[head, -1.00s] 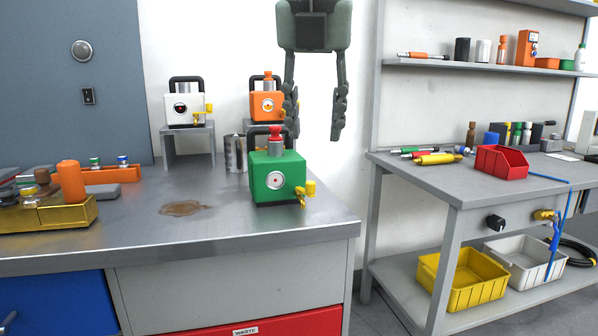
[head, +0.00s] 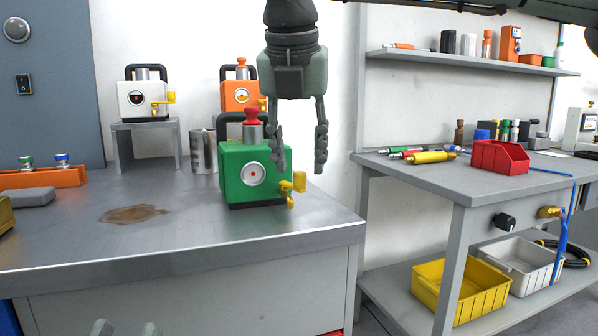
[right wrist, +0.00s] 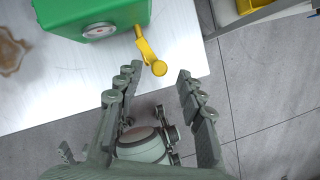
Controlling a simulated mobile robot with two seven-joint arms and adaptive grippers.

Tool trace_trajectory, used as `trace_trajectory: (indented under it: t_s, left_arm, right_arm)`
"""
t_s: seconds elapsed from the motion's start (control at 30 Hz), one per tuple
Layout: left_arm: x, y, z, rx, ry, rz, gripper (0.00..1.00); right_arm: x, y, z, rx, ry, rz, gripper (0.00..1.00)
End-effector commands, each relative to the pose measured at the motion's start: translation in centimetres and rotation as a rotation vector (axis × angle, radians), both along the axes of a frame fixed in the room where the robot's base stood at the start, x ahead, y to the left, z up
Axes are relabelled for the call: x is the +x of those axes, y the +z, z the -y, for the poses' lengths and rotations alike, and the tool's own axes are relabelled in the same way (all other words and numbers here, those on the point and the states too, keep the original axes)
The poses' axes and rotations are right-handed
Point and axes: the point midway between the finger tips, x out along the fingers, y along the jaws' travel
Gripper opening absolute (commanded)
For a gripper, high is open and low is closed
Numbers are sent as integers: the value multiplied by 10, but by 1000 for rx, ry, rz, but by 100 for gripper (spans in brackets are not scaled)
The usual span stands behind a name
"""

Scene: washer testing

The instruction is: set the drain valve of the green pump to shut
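The green pump (head: 238,178) stands near the right end of the metal bench, with a red knob on top and a round gauge on its front. Its yellow drain valve (head: 299,181) sticks out at the lower right. In the right wrist view the valve's yellow lever (right wrist: 148,50) points away from the green body toward my fingers. My right gripper (head: 300,165) hangs fingers down, open and empty, by the pump's right side. In the right wrist view its fingertips (right wrist: 157,72) are apart, close to the lever's end; contact cannot be told. My left gripper (head: 125,329) shows only two separated fingertips at the bottom edge.
A white pump (head: 143,99) stands on a small stand (head: 122,146), and an orange pump (head: 238,96) is behind the green one. A metal can (head: 203,152) is left of the green pump. A brown stain (head: 133,214) marks the bench. A side table (head: 430,178) stands right.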

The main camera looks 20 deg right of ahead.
Motion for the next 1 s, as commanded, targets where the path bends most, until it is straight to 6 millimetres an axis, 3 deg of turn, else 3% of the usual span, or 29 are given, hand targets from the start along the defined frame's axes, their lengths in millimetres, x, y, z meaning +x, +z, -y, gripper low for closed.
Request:
trace_trajectory:
  t_s: [0.2,0.5,0.83,1.0]
  left_arm:
    - [-1,4,-1,-9,3,28,40]
    - [-1,4,-2,-11,3,32,40]
    - [-1,4,-2,-10,3,31,40]
    - [-1,4,-2,-10,3,31,40]
  right_arm:
    - [8,-21,4,0,1,-1,39]
    - [9,-24,4,0,1,0,39]
    - [9,-24,4,0,0,0,0]
    - [9,-24,4,1,2,-1,0]
